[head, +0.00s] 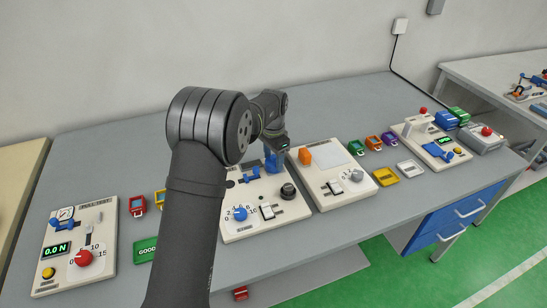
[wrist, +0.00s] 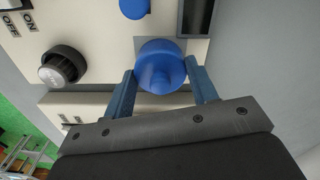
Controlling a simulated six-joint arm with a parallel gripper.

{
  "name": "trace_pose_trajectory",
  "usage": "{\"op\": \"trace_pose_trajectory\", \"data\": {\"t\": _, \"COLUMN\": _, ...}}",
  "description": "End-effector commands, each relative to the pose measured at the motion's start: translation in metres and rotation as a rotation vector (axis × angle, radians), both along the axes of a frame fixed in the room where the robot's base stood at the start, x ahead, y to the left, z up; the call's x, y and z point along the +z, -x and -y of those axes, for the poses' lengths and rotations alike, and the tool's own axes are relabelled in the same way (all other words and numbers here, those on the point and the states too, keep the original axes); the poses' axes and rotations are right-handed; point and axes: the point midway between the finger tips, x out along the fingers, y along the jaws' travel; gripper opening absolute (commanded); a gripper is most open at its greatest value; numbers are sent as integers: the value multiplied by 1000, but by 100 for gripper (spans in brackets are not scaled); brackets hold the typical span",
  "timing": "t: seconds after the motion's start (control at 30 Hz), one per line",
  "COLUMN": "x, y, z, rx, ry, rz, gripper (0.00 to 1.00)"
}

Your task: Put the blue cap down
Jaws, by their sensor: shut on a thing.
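My gripper (wrist: 163,82) is shut on the blue cap (wrist: 162,62), a round blue piece with a domed middle, in the wrist view. The two blue fingers press on its left and right sides. In the head view my gripper (head: 273,163) is over the far part of the middle white panel (head: 262,190), and I cannot tell the cap from the blue fingers there. Another blue part (wrist: 134,8) shows at the top edge of the wrist view, apart from the cap. Whether the cap touches the panel is unclear.
A black knob (wrist: 62,65) stands left of the cap, near an ON/OFF switch (wrist: 14,5). A dark rectangular recess (wrist: 195,18) is at the upper right.

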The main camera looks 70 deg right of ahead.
Motion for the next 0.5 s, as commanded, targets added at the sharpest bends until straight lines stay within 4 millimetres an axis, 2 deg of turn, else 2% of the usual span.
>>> {"op": "trace_pose_trajectory", "data": {"t": 0.33, "x": -3, "y": 0, "z": 0, "rx": 0, "ry": 2, "rz": 0, "gripper": 31}}
{"op": "trace_pose_trajectory", "data": {"t": 0.37, "x": -3, "y": 0, "z": 1, "rx": 0, "ry": 3, "rz": 1, "gripper": 55}}
{"op": "trace_pose_trajectory", "data": {"t": 0.47, "x": -3, "y": 0, "z": 1, "rx": 0, "ry": 3, "rz": 1, "gripper": 74}}
{"op": "trace_pose_trajectory", "data": {"t": 0.5, "x": -3, "y": 0, "z": 1, "rx": 0, "ry": 3, "rz": 1, "gripper": 74}}
